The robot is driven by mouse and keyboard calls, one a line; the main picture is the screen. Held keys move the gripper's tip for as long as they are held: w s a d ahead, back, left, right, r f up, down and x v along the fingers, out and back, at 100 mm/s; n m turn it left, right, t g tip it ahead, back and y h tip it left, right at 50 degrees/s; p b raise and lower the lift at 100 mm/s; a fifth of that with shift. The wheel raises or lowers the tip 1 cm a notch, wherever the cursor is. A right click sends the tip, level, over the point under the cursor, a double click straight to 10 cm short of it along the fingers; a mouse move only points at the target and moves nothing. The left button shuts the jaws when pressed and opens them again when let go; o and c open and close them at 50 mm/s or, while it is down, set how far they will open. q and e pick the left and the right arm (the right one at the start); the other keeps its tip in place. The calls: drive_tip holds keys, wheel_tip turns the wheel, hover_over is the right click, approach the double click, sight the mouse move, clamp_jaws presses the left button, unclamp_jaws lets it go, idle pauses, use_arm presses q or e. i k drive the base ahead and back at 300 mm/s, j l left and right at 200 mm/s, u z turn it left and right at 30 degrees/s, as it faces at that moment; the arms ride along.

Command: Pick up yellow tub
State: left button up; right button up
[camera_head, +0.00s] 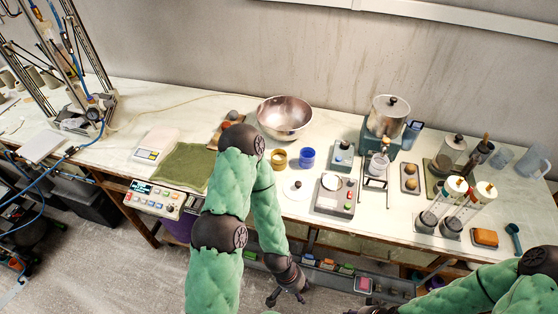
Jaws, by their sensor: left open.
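The yellow tub (279,159) is a small open round tub. It stands upright on the white bench, just in front of the steel bowl and left of a similar blue tub (307,158). My left gripper (288,297) is open and empty. It hangs low in front of the bench edge, below and well apart from the yellow tub. My left arm's green links rise just left of the tub and cover part of the bench. My right arm comes in at the bottom right; its dark end is mostly cut off at the bottom edge.
The steel bowl (285,117) stands behind the tubs. A white disc with a dark knob (297,187) lies in front of them. A grey scale (335,193) is to the right, a green mat (182,166) to the left. A rail with small coloured items (327,264) runs along the bench front.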

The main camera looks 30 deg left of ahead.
sight(278, 156)
drive_tip(key=u, duration=1.4)
